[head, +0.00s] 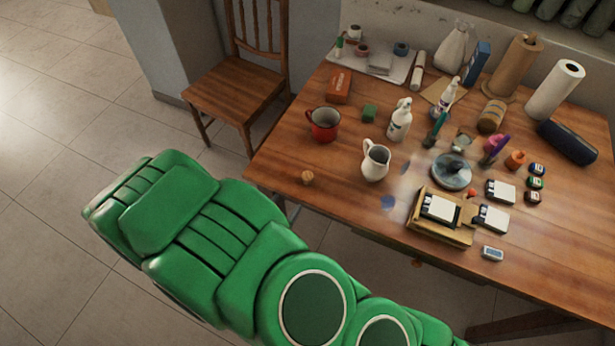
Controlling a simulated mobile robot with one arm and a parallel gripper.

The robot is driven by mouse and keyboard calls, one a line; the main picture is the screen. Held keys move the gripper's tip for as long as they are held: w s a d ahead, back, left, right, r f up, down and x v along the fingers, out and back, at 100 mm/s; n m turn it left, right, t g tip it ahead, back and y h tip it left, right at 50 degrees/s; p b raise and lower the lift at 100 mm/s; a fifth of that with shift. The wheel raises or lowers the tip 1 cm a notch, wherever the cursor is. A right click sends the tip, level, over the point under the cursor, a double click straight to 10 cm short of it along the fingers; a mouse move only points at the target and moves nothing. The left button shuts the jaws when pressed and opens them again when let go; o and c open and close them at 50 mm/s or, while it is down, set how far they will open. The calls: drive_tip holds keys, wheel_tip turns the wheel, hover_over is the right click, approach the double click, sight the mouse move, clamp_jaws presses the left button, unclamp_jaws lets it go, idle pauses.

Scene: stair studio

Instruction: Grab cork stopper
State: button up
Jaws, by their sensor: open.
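A small tan-brown cork stopper (307,177) stands near the left front edge of the wooden table (265,165). Nothing touches it, and there is bare wood around it. My green arm crosses the lower left of the head view, in front of the table and below the cork. I see no gripper fingers in this view.
A red mug (324,125) and a white pitcher (375,161) stand behind and to the right of the cork. A wooden tray (440,236) with white packs sits at the front edge. A wooden chair (234,92) stands at the table's far left. Bottles and rolls crowd the back.

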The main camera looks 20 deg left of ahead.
sight(305, 181)
drive_tip(key=shift+t, duration=0.9)
drive_tip(key=shift+w+d+r, duration=0.65)
drive_tip(key=shift+w+r, duration=0.2)
drive_tip(key=shift+w+d+r, duration=0.6)
drive_tip(key=shift+w+r, duration=0.2)
drive_tip(key=shift+w, duration=0.05)
drive_tip(key=shift+w+a, duration=0.1)
drive_tip(key=shift+w, duration=1.5)
drive_tip(key=shift+w+f, duration=0.15)
drive_tip(key=shift+w, duration=0.8)
clamp_jaws()
